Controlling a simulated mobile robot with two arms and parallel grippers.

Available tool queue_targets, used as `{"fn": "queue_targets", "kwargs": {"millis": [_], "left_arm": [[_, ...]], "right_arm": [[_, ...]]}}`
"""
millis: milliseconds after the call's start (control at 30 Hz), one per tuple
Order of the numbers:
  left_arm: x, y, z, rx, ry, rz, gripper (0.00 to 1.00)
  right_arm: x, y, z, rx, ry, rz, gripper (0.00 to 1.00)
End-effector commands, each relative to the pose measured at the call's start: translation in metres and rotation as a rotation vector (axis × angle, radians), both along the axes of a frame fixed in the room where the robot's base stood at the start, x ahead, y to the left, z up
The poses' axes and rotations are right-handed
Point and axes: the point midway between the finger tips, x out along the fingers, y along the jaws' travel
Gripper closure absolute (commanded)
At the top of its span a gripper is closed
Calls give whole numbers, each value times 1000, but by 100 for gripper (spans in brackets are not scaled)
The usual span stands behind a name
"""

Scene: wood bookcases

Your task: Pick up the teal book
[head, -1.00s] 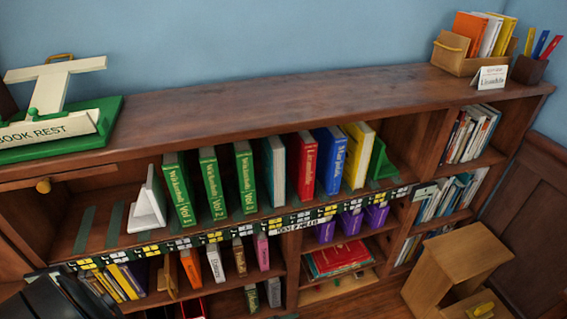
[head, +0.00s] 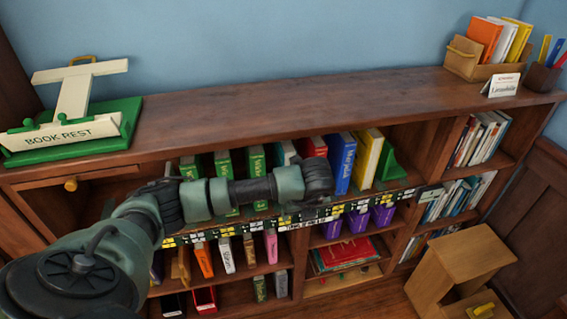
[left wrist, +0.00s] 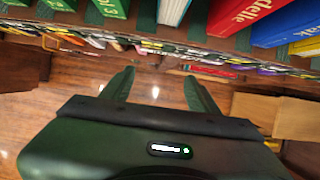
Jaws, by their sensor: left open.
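The teal book (head: 284,151) stands upright on the upper shelf between the green volumes and a red book (head: 312,147). My left arm hides its lower part in the head view. In the left wrist view the book's lower end (left wrist: 172,10) shows at the top edge, with pale page edges beside a teal cover. My left gripper (head: 318,176) is in front of the shelf, close to the teal and red books. In the left wrist view its two fingers (left wrist: 160,82) are apart with nothing between them, short of the teal book. My right gripper is not in view.
Green volumes (head: 222,163) stand left of the teal book; blue (head: 340,163) and yellow (head: 367,158) books stand to the right, beside a green bookend (head: 390,164). A labelled strip (head: 350,206) runs along the shelf edge. A wooden step stool (head: 465,262) stands on the floor at right.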

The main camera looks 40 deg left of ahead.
Motion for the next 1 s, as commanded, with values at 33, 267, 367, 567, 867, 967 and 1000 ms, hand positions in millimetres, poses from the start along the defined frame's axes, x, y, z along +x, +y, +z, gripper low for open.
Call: {"fn": "queue_targets", "kwargs": {"millis": [33,267,367,567,867,967,1000], "left_arm": [[7,9,4,0,2,4,40],[28,33,1,-3,4,0,40],[32,36,0,-4,3,-1,40],[49,57,3,-4,2,2,40],[65,75,-10,-5,4,-2,40],[65,76,-12,-5,3,-3,40],[65,76,-12,-5,3,-3,40]], "right_arm": [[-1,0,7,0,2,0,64],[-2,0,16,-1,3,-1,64],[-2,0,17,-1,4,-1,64],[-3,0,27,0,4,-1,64],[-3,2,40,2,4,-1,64],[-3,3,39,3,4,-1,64],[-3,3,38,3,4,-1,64]]}}
